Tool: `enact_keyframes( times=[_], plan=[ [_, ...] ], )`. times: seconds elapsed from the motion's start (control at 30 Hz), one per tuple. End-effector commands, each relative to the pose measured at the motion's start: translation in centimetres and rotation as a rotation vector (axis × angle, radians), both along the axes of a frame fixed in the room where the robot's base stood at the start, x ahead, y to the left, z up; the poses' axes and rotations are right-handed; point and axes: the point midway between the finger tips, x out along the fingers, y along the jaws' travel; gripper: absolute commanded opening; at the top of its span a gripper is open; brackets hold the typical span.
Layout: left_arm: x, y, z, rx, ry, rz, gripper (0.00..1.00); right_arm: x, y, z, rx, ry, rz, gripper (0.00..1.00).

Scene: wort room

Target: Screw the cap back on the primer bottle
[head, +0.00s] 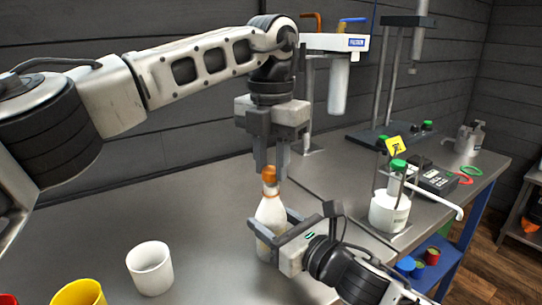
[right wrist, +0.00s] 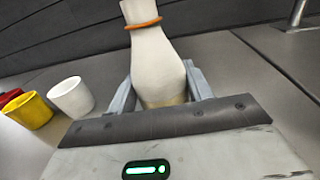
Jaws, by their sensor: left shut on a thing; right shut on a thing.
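The primer bottle (head: 271,213) is white with an orange ring at its neck and stands upright on the metal bench. The orange cap (head: 269,172) is at the top of the bottle, between the fingers of my left gripper (head: 271,177), which points straight down and is shut on it. Whether the cap is fully seated cannot be told. My right gripper (head: 268,226) is shut around the bottle's body from the front right. In the right wrist view the bottle (right wrist: 155,55) sits between its fingers, with the ring visible and the top cut off.
A white cup (head: 150,268), a yellow cup (head: 79,293) and a partly seen red cup stand at left. A flask with a green cap (head: 389,211) stands to the right, near a meter (head: 437,180). A filter stand (head: 335,42) is behind. The bench between cups and bottle is clear.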

Motion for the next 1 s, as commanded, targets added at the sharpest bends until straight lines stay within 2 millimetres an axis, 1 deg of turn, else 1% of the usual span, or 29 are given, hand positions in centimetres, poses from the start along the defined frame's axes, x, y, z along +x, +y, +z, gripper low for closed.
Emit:
enact_keyframes(
  times=[0.03, 0.17, 0.67, 1.0],
  plan=[
    [0.0, 0.0, -0.4, 0.001, 0.002, 0.0, 0.06, 0.0, 0.0, 0.0, 0.0, 0.0, 0.0, 0.1],
    [0.0, 0.0, -0.9, 0.001, 0.001, -0.001, 0.06, 0.0, 0.0, 0.0, 0.0, 0.0, 0.0, 0.1],
    [0.0, 0.0, -0.9, 0.0, 0.0, -0.001, 0.06, 0.0, 0.0, 0.0, 0.0, 0.0, 0.0, 0.1],
    [0.0, 0.0, -1.6, 0.0, 0.0, -0.001, 0.06, 0.0, 0.0, 0.0, 0.0, 0.0, 0.0, 0.1]
  ],
)
